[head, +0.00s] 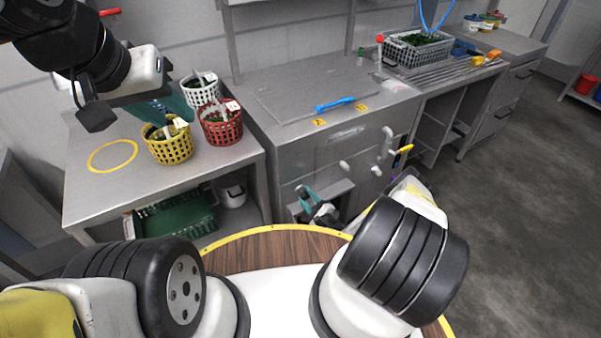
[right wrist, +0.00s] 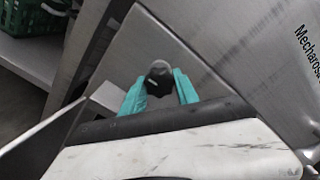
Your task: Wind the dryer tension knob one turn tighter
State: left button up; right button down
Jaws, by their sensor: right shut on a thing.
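The dryer tension knob (right wrist: 159,74) is a dark, rounded knob in the right wrist view, on the steel cabinet front. The two teal fingers of my right gripper (right wrist: 160,88) are on either side of it, and the gripper is shut on it. In the head view my right gripper (head: 308,198) is low at the front of the steel cabinet (head: 310,160), and I cannot make out the knob there. My left gripper (head: 172,108) hangs over the left table beside the baskets. Its teal fingers are partly hidden, so its opening cannot be told.
Yellow (head: 168,150), red (head: 222,130) and white (head: 197,95) baskets stand on the left table (head: 85,190). A green crate (head: 175,225) is below. A blue tool (head: 335,104) lies on the cabinet top. A grey basket of greens (head: 420,58) stands further right. Floor at right is clear.

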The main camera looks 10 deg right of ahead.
jog(key=m, duration=0.5)
jog(key=shift+f+m, duration=0.15)
jog(key=shift+m, duration=0.25)
dwell(0.4)
jog(key=c, duration=0.9)
grip_release()
jog(key=shift+v, duration=3.95)
